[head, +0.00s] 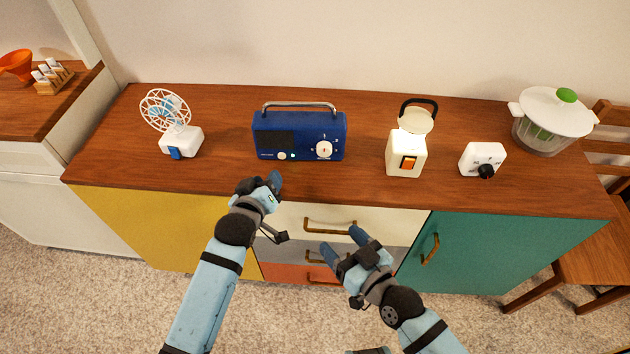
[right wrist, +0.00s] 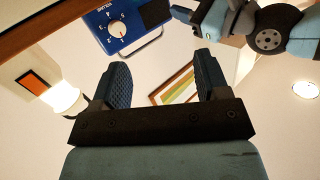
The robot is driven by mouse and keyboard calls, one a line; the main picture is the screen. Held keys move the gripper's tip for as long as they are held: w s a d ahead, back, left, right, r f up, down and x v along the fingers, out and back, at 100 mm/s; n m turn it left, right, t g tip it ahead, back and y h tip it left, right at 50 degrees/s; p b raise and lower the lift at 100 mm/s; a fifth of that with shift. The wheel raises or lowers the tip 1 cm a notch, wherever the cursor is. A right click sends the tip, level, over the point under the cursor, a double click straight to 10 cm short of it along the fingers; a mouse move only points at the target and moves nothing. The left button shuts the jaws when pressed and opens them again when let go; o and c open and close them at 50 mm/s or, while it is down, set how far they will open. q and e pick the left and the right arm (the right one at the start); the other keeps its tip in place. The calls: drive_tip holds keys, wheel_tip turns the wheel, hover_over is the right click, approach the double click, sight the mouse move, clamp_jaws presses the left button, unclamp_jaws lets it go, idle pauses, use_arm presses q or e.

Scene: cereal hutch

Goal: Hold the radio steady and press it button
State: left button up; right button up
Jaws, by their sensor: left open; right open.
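The blue radio (head: 299,134) stands upright on the wooden hutch top, with a metal handle above it. Its front has a dark panel, a white dial (head: 324,149) with a red pointer, and a small pale round button (head: 282,156) near the bottom edge. The radio also shows in the right wrist view (right wrist: 100,27), at the top left. My left gripper (head: 262,182) is open and empty, in front of the hutch edge and below the radio. My right gripper (head: 342,244) is open and empty, lower and to the right, before the drawers. Its two fingers show in the right wrist view (right wrist: 164,85).
A small fan (head: 181,141) stands left of the radio. A cream lamp-like device (head: 406,155) with an orange switch and a white timer (head: 482,159) stand to the right. A salad spinner (head: 551,120) is at the far right. The counter beside the radio is clear.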

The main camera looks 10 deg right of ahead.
drive_tip(key=w+a+r+m+t+h, duration=0.1)
drive_tip(key=w+r+m+t+h, duration=0.55)
drive_tip(key=r, duration=0.65)
drive_tip(key=n+g+h, duration=0.3)
drive_tip(key=g+h, duration=0.1)
drive_tip(key=g, duration=0.5)
approach(324, 153)
drive_tip(key=shift+m+t, duration=0.25)
drive_tip(key=x, duration=0.9)
drive_tip(key=shift+d+f, duration=0.15)
drive_tip(key=shift+f, duration=0.15)
drive_tip(key=shift+c, duration=0.2)
drive_tip(key=c, duration=1.1)
use_arm(q)
drive_tip(key=shift+c, duration=0.6)
use_arm(e)
clamp_jaws()
use_arm(q)
clamp_jaws()
